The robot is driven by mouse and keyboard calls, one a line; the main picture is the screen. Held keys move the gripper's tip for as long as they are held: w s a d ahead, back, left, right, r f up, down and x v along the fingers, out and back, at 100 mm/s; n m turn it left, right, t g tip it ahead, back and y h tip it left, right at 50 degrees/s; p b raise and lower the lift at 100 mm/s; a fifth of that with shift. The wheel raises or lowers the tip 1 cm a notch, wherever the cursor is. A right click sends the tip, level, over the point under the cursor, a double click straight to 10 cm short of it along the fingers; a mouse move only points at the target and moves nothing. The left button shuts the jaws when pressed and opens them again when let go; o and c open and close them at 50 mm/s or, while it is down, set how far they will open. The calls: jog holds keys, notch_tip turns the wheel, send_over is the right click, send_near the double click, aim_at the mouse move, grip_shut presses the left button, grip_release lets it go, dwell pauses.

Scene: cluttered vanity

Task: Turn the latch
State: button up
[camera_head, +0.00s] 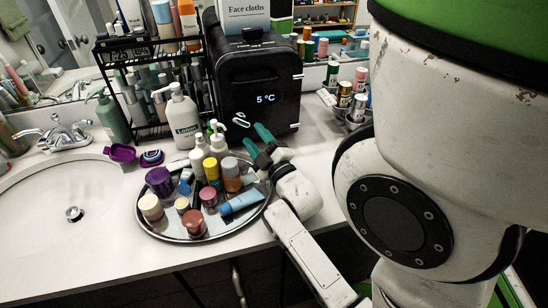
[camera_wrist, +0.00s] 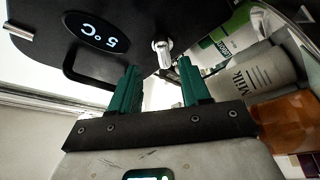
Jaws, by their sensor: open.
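The latch (camera_head: 240,119) is a small silver piece on the front of the black mini fridge (camera_head: 262,75), below its lit 5 °C display. In the wrist view the latch (camera_wrist: 162,54) shows just beyond the fingertips, between them across the picture, with the fridge front (camera_wrist: 135,55) behind it upside down. My gripper (camera_head: 255,138) is open with two teal fingers pointing at the fridge. Its fingers (camera_wrist: 157,66) also show apart in the wrist view. A gap seems to remain between fingertips and latch; contact cannot be made out.
A round metal tray (camera_head: 160,227) crowded with bottles and jars lies left of and below my gripper. A lotion bottle (camera_head: 184,122) and a black rack stand left of the fridge. Small cans (camera_head: 344,95) stand to its right.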

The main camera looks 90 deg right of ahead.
jog(key=r+b+v, duration=0.1)
jog(key=r+v, duration=0.1)
jog(key=v, duration=0.7)
jog(key=shift+s+a, duration=0.25)
jog(key=shift+a, duration=0.15)
jog(key=shift+o, duration=0.5)
